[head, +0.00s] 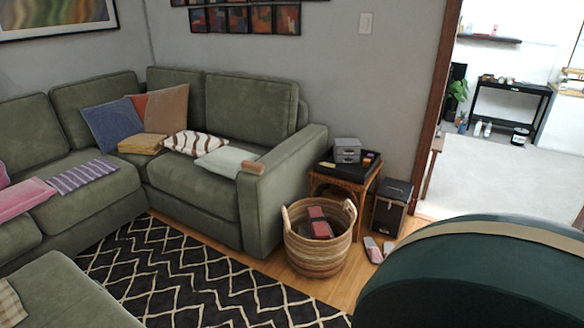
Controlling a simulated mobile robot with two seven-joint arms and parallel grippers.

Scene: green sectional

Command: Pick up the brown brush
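I cannot make out a brown brush with certainty. A small brown, oblong thing (253,167) lies at the right end of the green sectional (195,200), by its armrest and touching or close to a pale folded cloth (222,161). It is too small to tell whether it is a brush. Neither of my grippers is in the head view.
A woven basket (318,257) with red and grey things inside stands right of the sofa. Behind it are a wicker side table (330,180) and a dark box (391,207). A large dark green rounded form (480,285) blocks the lower right. A patterned rug (180,268) lies in front.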

